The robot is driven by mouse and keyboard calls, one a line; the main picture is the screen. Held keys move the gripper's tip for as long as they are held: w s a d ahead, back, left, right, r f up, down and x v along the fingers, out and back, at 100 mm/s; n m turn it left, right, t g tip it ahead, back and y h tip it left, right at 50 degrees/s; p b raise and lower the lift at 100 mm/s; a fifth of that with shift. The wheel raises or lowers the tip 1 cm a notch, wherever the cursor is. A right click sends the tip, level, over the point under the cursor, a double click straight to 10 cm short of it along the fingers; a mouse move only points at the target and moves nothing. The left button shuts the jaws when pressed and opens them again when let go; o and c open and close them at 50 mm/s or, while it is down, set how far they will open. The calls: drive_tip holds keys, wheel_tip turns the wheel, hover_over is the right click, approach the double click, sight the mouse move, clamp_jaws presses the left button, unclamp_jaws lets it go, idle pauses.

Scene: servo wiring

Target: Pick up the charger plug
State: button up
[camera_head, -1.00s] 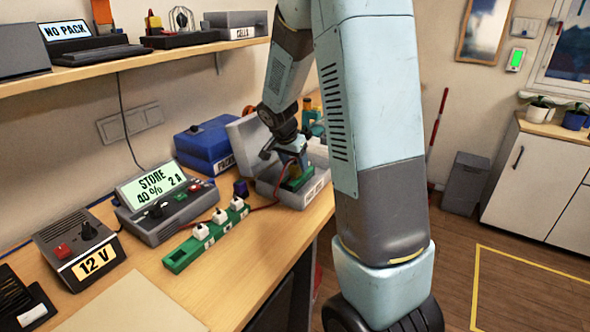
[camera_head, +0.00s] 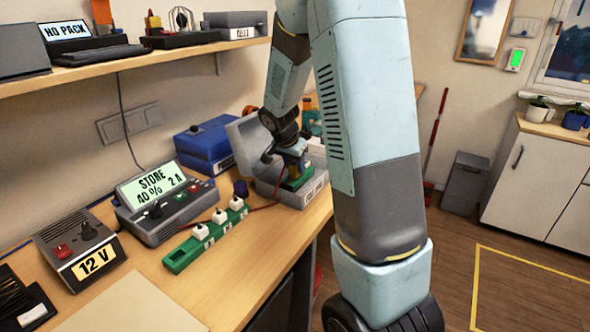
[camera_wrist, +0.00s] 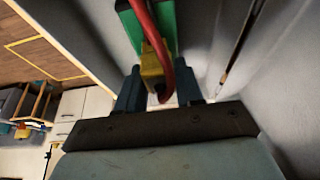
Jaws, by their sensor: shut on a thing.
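In the wrist view, a yellow plug (camera_wrist: 152,68) with a thick red cable (camera_wrist: 166,48) sits between the two dark blue fingers of my gripper (camera_wrist: 160,92). I take it to be the charger plug. My gripper is shut on it. A green block (camera_wrist: 162,22) lies just beyond the plug; I cannot tell whether they touch. In the head view, my gripper (camera_head: 293,158) points down at the open grey case (camera_head: 296,199), just over the green block (camera_head: 298,180). The plug is too small to make out there. The red cable (camera_head: 262,206) runs left from the case.
A green power strip (camera_head: 205,240) with white plugs lies left of the case. A charger (camera_head: 160,200) reading "STORE 40% 2 A" and a 12 V supply (camera_head: 80,245) stand further left. A blue box (camera_head: 205,148) stands behind. The shelf (camera_head: 150,56) hangs above the bench.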

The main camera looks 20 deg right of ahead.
drive_tip(key=shift+r, duration=0.1)
drive_tip(key=shift+r, duration=0.2)
wheel_tip(320, 180, up, 2)
drive_tip(key=shift+r, duration=0.2)
drive_tip(key=s+a+r, duration=0.2)
drive_tip(key=s+r, duration=0.8)
drive_tip(key=s, duration=0.4)
